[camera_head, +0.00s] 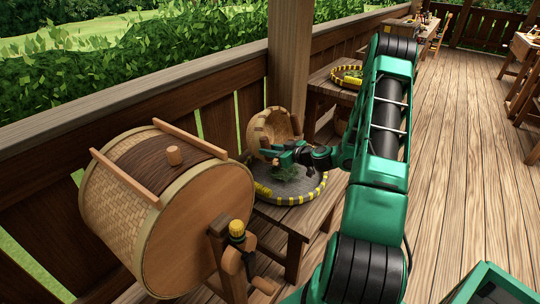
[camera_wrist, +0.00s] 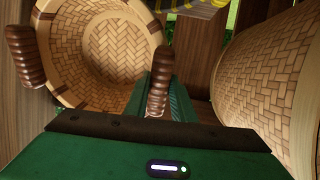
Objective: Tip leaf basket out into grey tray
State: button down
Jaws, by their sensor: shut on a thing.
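The leaf basket (camera_head: 277,124), a round woven bowl, is held tilted on its side above the grey tray (camera_head: 308,193). In the wrist view the basket (camera_wrist: 105,48) shows bare weave inside, with no leaves visible in the part I see. My gripper (camera_head: 272,153) is shut on the basket; its brown ribbed fingers show in the wrist view (camera_wrist: 92,60). The tray has a yellow-marked rim and sits on a low wooden table.
A large woven drum (camera_head: 165,205) with a wooden crank stands close at the left of the tray. A wooden post (camera_head: 288,60) and railing (camera_head: 150,100) rise behind. Another yellow-rimmed tray (camera_head: 345,80) stands on a table farther back.

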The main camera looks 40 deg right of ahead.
aim_at(257, 137)
jog(key=shift+w+a+r+g+h, duration=0.2)
jog(key=shift+w+a+r+g, duration=0.05)
jog(key=shift+w+r+g, duration=0.45)
jog(key=shift+w+a+r+g+h, duration=0.25)
jog(key=shift+w+r+g, duration=0.35)
jog(key=shift+r+g, duration=0.2)
jog(key=w+g, duration=0.2)
jog(key=a+r+g+h, duration=0.1)
jog(key=shift+w+n+g, duration=0.3)
jog(key=shift+w+g, duration=0.1)
jog(key=w+g, duration=0.1)
jog(key=g, duration=0.1)
jog(key=w+f+g+h, duration=0.1)
jog(key=shift+a+f+g+h, duration=0.15)
jog(key=shift+a+g+h, duration=0.1)
jog(key=shift+a+g, duration=0.15)
jog(key=f+g, duration=0.1)
jog(key=g+h, duration=0.1)
jog(key=shift+w+a+f+g, duration=0.1)
jog(key=shift+w+f+g, duration=0.2)
jog(key=shift+w+f, duration=0.1)
jog(key=shift+r, duration=2.5)
jog(key=shift+s, duration=0.15)
